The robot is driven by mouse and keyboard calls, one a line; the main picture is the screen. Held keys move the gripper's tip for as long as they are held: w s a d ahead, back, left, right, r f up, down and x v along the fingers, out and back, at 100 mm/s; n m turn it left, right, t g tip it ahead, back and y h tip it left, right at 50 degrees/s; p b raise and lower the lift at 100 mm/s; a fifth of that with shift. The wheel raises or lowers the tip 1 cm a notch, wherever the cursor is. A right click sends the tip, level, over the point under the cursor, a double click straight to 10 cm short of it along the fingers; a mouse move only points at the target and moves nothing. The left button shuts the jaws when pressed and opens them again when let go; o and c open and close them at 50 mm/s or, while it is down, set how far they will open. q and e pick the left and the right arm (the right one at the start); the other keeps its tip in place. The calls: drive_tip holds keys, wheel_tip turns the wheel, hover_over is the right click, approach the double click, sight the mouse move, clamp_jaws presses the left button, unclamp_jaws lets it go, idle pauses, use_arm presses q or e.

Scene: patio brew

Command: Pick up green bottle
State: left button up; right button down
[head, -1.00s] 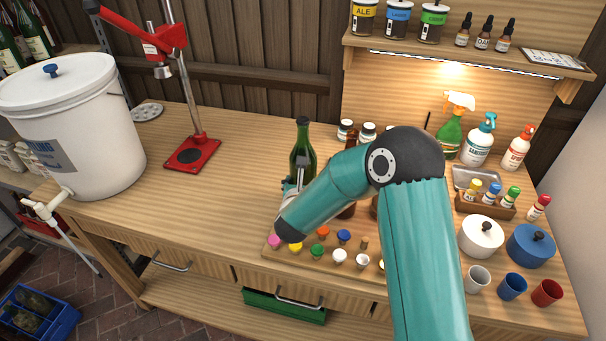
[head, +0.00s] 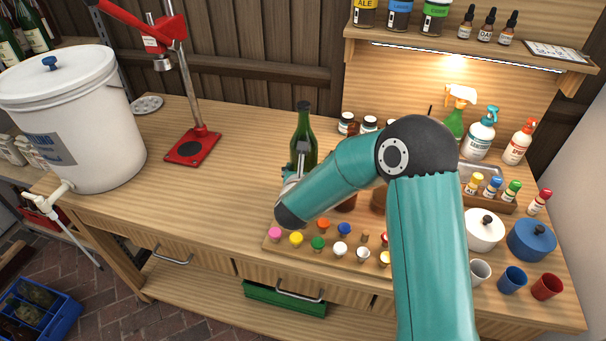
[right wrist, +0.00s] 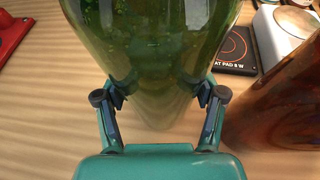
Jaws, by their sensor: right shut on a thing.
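The green bottle (head: 304,134) stands upright on the wooden bench in the head view, its lower part hidden behind my right gripper (head: 297,167) and arm. In the right wrist view the green bottle (right wrist: 155,50) fills the upper middle. My right gripper (right wrist: 160,105) has its two fingers on either side of the bottle, shut on it. My left gripper is in no view.
A brown bottle (right wrist: 275,95) stands close to the right of the green one. Coloured caps (head: 318,243) line a board in front. A red capper (head: 192,146) and white bucket (head: 70,115) stand to the left. The bench between capper and bottle is clear.

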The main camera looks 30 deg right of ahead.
sight(304, 110)
wheel_tip(304, 110, up, 4)
drive_tip(key=shift+f, duration=0.25)
wheel_tip(304, 110, up, 12)
drive_tip(key=shift+f, duration=0.2)
drive_tip(key=shift+r+p, duration=0.35)
drive_tip(key=shift+r, duration=1.25)
